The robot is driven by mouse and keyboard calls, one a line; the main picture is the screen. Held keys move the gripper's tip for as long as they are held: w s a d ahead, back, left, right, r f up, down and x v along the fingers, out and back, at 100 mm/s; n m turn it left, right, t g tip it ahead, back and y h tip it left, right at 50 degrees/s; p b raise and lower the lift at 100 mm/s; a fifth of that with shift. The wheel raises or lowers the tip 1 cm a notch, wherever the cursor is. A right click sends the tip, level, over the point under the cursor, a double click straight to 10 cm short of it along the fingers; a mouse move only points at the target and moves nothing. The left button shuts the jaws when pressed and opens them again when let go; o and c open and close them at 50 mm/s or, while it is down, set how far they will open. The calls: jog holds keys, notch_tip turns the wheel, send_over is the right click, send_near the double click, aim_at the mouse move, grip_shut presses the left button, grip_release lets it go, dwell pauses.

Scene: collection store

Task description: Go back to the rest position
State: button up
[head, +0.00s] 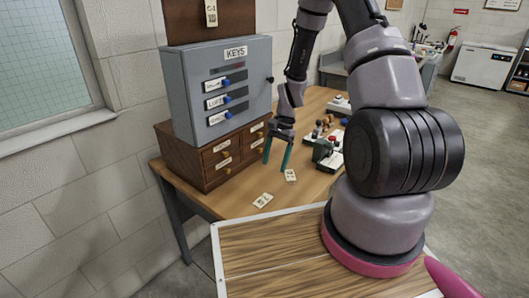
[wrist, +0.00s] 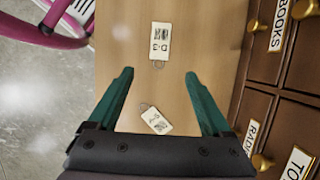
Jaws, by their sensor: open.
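My gripper (head: 276,158) has two green fingers and hangs open and empty over the wooden table (head: 237,204), just in front of the small drawer cabinet (head: 195,172). Two white tags lie on the table: one tag (head: 290,175) near the fingertips and one tag (head: 263,200) closer to the front edge. In the wrist view one tag (wrist: 160,42) lies beyond the fingertips and the other tag (wrist: 156,121) lies between the fingers.
A grey KEYS box (head: 222,90) with blue knobs stands on the brown cabinet, left of my gripper. A green and white device (head: 328,155) and several small items stand to the right on the table. A wood-topped surface (head: 270,255) is in front.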

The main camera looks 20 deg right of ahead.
notch_tip(320, 180, up, 28)
jog(key=s+d+f+n+t+h, duration=0.1)
jog(key=s+n+t, duration=0.1)
jog(key=n+t, duration=0.25)
jog(key=s+r+n+t, duration=0.2)
jog(key=s+r+t, duration=0.3)
jog(key=s+r, duration=1)
jog(key=shift+s+d+r, duration=0.25)
jog(key=shift+s+r, duration=0.05)
jog(key=shift+s, duration=0.1)
